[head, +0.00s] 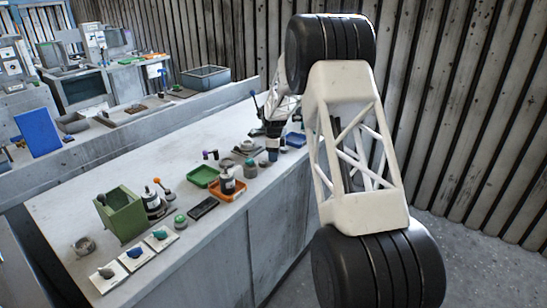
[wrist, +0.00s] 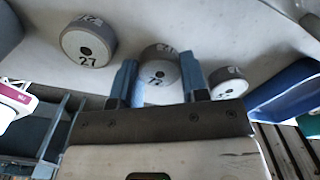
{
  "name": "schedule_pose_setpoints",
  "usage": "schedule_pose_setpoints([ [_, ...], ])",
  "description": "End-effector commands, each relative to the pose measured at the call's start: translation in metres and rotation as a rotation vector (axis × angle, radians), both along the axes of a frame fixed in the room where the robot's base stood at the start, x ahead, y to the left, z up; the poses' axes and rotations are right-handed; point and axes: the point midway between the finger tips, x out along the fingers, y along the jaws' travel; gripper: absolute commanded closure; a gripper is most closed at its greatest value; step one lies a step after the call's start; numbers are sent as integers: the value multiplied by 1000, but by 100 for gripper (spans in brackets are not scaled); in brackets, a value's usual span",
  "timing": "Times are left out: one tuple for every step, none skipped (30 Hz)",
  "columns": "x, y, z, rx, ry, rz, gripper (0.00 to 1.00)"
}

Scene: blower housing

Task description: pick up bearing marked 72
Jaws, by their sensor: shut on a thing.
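The bearing marked 72 (wrist: 158,70) is a short grey cylinder with a pale face and a dark centre hole. In the wrist view it sits between the two blue fingers of my gripper (wrist: 158,84), which is shut on it. In the head view my gripper (head: 272,153) points down at the right end of the bench, and the bearing there is too small and hidden to make out. I cannot tell whether it is clear of the bench top.
A similar bearing marked 27 (wrist: 88,44) lies to the left, and a smaller one (wrist: 229,82) lies close on the right. A blue tray (head: 296,140) stands beside my gripper. Green (head: 203,177) and orange (head: 228,190) trays stand nearer on the bench (head: 130,178).

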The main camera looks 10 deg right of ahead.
Motion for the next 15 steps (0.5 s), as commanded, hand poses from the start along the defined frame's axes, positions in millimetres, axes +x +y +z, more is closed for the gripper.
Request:
schedule_pose_setpoints([
  [0,0,1,0,-1,0,88],
  [0,0,1,0,-1,0,88],
  [0,0,2,0,-1,0,88],
  [0,0,3,0,-1,0,88],
  [0,0,5,0,-1,0,88],
  [0,0,7,0,-1,0,88],
  [0,0,8,-1,-2,0,88],
  [0,0,10,-1,-2,0,88],
  [0,0,14,-1,-2,0,88],
  [0,0,16,0,-1,0,88],
  [0,0,20,0,-1,0,88],
  [0,0,24,0,-1,0,88],
  [0,0,28,0,-2,0,88],
  [0,0,32,0,-3,0,88],
  [1,0,38,0,-3,0,88],
])
